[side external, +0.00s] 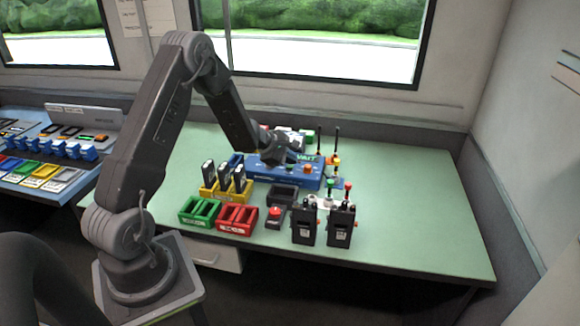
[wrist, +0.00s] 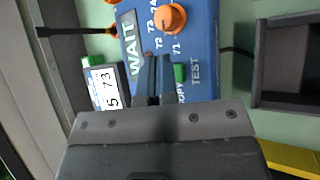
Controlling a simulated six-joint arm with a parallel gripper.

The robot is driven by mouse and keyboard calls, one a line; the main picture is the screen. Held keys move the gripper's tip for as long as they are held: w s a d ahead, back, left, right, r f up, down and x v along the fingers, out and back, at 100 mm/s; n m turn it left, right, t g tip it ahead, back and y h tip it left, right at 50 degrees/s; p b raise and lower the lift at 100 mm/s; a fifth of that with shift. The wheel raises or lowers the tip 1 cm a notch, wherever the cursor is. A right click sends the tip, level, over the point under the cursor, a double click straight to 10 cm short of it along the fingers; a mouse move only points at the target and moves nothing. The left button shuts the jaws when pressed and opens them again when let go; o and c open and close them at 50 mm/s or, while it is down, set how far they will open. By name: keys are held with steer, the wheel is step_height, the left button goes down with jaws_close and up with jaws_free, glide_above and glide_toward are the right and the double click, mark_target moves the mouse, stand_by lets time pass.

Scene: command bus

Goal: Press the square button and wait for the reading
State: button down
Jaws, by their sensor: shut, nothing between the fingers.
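The blue device (side external: 268,171) stands on the green table. In the wrist view, the blue device (wrist: 203,30) shows a panel reading WAIT (wrist: 131,42), an orange knob (wrist: 172,18) with numbers from 71 up around it, and the word TEST. A green square-looking button (wrist: 180,73) sits beside a partly hidden label ending in OPY. My gripper (wrist: 154,62) is shut and empty, its fingertips over the panel just left of the green button. Contact cannot be told. In the side view my gripper (side external: 290,156) is at the blue device.
A small display reading 5 73 (wrist: 108,90) lies beside the device. Green (side external: 196,212), red (side external: 237,219) and yellow (side external: 226,196) trays, black radios (side external: 305,223) and a red button box (side external: 275,217) stand in front. The table's right side is clear.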

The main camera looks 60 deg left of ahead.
mark_target(290, 167)
steer(key=shift+r, duration=0.45)
steer(key=shift+r, duration=2.5)
steer(key=s+d+r+m+g+h, duration=0.1)
steer(key=s+d+r+m+h, duration=0.15)
steer(key=d+r+m, duration=0.5)
steer(key=s+d+r+m+g+h, duration=0.1)
steer(key=s+d+r+m, duration=0.35)
steer(key=d+r, duration=0.6)
steer(key=s+d+m+y, duration=0.1)
steer(key=s+d+m, duration=0.2)
steer(key=s, duration=0.3)
steer(key=s+d+m+g+y, duration=0.1)
steer(key=s+d+m+y, duration=0.1)
steer(key=s+m, duration=0.3)
steer(key=s+d+m+y, duration=0.2)
steer(key=s+d+m, duration=0.2)
steer(key=s, duration=0.5)
steer(key=shift+f+m, duration=0.4)
steer(key=shift+m, duration=0.2)
